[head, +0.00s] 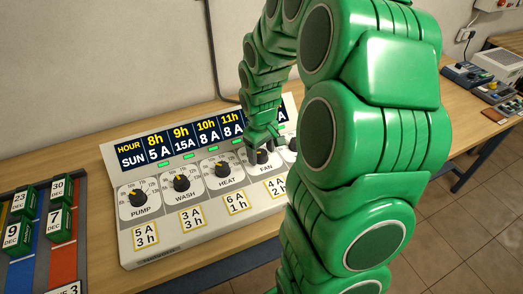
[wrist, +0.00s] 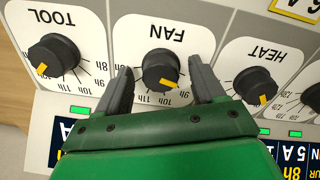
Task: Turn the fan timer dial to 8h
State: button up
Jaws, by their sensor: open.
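The fan timer dial (wrist: 161,68) is a black ribbed knob with a yellow pointer on a white plate marked FAN, upside down in the wrist view. Its pointer is toward the lower right there, near the small hour marks; the exact hour is hard to read. My gripper (wrist: 161,66) is open, with one dark finger on each side of the dial and gaps between fingers and knob. In the head view the fan dial (head: 263,157) is partly covered by my gripper (head: 262,148), which is right over it.
The sloped panel (head: 200,212) also carries the pump (head: 138,199), wash (head: 182,184) and heat (head: 223,170) dials. In the wrist view the tool dial (wrist: 53,55) and heat dial (wrist: 255,84) flank the fan dial closely. A display (head: 180,140) runs along the panel's top.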

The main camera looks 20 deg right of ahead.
aim_at(261, 154)
jog(key=shift+s+a+r, duration=0.1)
jog(key=shift+a+r, duration=0.05)
jog(key=shift+r, duration=3.75)
jog(key=s+a+r+m, duration=0.1)
jog(key=s+a+r, duration=0.1)
jog(key=s, duration=0.7)
jog(key=s+a+r+m+g, duration=0.1)
jog(key=s+a, duration=0.4)
jog(key=s, duration=0.5)
jog(key=s+a+r+m+g, duration=0.1)
jog(key=s+a+r+m, duration=0.1)
jog(key=s, duration=0.7)
notch_tip(261, 154, up, 2)
jog(key=shift+s+a, duration=0.4)
jog(key=shift+a, duration=0.25)
